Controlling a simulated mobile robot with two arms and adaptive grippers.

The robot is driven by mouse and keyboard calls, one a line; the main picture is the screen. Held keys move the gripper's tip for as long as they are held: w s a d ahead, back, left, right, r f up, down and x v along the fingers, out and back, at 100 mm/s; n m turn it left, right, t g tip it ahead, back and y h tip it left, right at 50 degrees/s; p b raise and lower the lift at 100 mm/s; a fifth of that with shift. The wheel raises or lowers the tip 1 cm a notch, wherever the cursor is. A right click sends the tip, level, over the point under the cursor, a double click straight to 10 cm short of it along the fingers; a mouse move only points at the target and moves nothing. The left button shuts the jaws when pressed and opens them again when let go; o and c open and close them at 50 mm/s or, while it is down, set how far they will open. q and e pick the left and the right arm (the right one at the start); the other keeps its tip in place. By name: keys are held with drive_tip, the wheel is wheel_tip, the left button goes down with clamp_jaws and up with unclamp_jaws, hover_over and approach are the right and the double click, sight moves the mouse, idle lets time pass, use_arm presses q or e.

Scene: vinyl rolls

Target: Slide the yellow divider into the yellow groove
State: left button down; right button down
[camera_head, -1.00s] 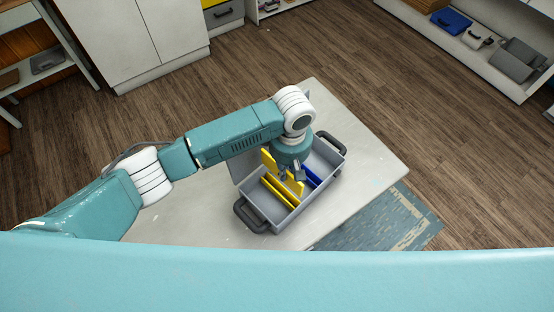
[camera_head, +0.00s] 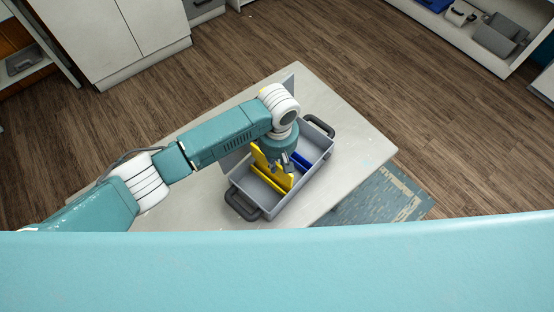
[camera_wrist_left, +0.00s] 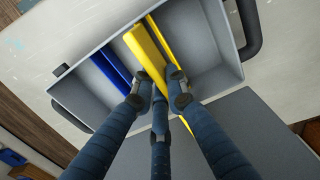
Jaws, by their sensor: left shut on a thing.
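The yellow divider (camera_head: 259,158) is a flat yellow plate, held upright over the grey box. My left gripper (camera_head: 283,165) points down into the box and is shut on the divider. In the left wrist view, the fingers (camera_wrist_left: 160,90) close around the divider (camera_wrist_left: 145,48). The yellow groove (camera_head: 266,179) is a narrow strip across the box, close beside the divider in the head view. In the wrist view the groove (camera_wrist_left: 163,38) runs just right of the divider, partly hidden by it. I cannot tell whether they touch. My right gripper is not in view.
The grey box (camera_head: 297,190) has dark handles at both ends and stands on a pale table (camera_head: 350,140). A blue groove (camera_head: 301,161) crosses it on the far side of the gripper. Free table top lies right of the box. White cabinets stand behind.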

sight(277, 174)
use_arm(q)
drive_tip(key=shift+f+b, duration=0.6)
drive_tip(key=shift+f, duration=0.95)
drive_tip(key=shift+f+b, duration=0.75)
drive_tip(key=shift+f, duration=1.05)
drive_tip(key=shift+f, duration=0.15)
drive_tip(key=shift+f+b, duration=0.45)
drive_tip(key=shift+f, duration=0.4)
drive_tip(key=c, duration=1.7)
unclamp_jaws()
drive_tip(key=shift+o, duration=0.2)
drive_tip(key=shift+s+r, duration=0.1)
